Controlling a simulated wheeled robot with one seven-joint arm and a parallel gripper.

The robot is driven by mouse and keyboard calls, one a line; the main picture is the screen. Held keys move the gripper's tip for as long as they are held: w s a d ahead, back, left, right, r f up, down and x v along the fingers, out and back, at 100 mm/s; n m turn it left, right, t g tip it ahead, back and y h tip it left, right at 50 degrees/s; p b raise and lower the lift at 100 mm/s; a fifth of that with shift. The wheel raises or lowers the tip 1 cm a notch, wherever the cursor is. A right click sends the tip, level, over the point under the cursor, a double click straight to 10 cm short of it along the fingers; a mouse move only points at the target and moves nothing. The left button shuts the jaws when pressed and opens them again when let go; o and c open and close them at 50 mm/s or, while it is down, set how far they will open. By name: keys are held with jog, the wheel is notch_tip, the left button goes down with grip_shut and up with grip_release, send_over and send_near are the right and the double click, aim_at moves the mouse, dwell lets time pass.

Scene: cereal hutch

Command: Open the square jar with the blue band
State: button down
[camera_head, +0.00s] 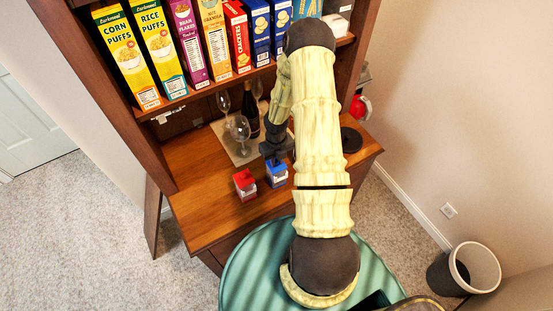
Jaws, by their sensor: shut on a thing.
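The square jar with the blue band (277,179) stands upright on the wooden counter, just left of my arm. My gripper (276,160) points down from above and is shut at the top of this jar, on its lid. The fingers and my wrist cover most of the lid, so I cannot tell whether it is raised from the jar. A similar square jar with a red band (245,186) stands close by on the left, near the counter's front edge.
Wine glasses (240,130) and a dark bottle (250,112) stand on a mat behind the jars. Cereal boxes (160,45) fill the shelf above. A dark round object (351,140) sits right of my arm. The counter (205,205) is clear left of the red-banded jar.

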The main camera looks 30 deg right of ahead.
jog(key=shift+r+p, duration=2.3)
jog(key=shift+r, duration=0.2)
